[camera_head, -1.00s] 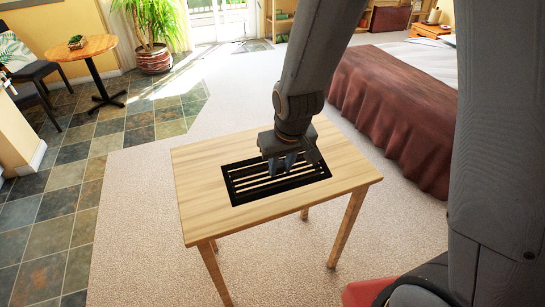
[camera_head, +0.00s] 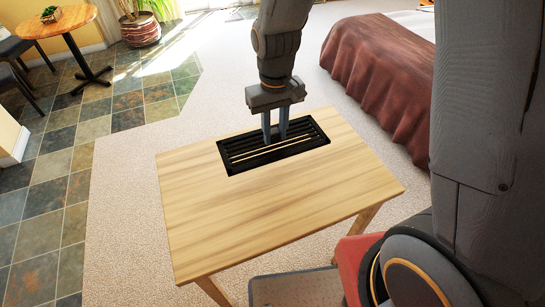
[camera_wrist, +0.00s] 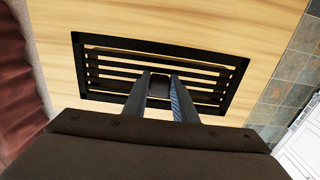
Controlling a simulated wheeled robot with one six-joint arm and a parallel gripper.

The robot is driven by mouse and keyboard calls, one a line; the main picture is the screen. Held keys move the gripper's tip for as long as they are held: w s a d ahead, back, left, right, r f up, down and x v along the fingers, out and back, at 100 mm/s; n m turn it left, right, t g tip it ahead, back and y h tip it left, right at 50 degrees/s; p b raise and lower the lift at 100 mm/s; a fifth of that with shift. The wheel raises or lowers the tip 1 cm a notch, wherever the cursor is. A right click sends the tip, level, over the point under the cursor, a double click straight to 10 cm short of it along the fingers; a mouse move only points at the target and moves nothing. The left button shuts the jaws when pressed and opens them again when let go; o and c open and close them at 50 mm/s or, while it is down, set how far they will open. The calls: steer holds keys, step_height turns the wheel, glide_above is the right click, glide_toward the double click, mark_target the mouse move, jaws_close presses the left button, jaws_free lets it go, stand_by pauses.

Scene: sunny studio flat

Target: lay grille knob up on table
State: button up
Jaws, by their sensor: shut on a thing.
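The grille (camera_head: 237,165) is a flat black slatted rectangle. In the wrist view the fingers close on a small dark knob (camera_wrist: 159,86) on the grille (camera_wrist: 93,40), on the side facing me. The grille looks roughly level, with pale wood showing between its slats. I cannot tell whether its underside touches the table or hangs a little above it.
The near half of the tabletop is bare. A bed with a brown cover (camera_head: 375,75) stands beyond the table at the right.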

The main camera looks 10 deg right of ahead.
steer(key=shift+f+p, duration=1.35)
steer(key=shift+f, duration=3.45)
steer(key=o, duration=1)
steer(key=shift+o, duration=0.2)
steer(key=shift+r, duration=0.15)
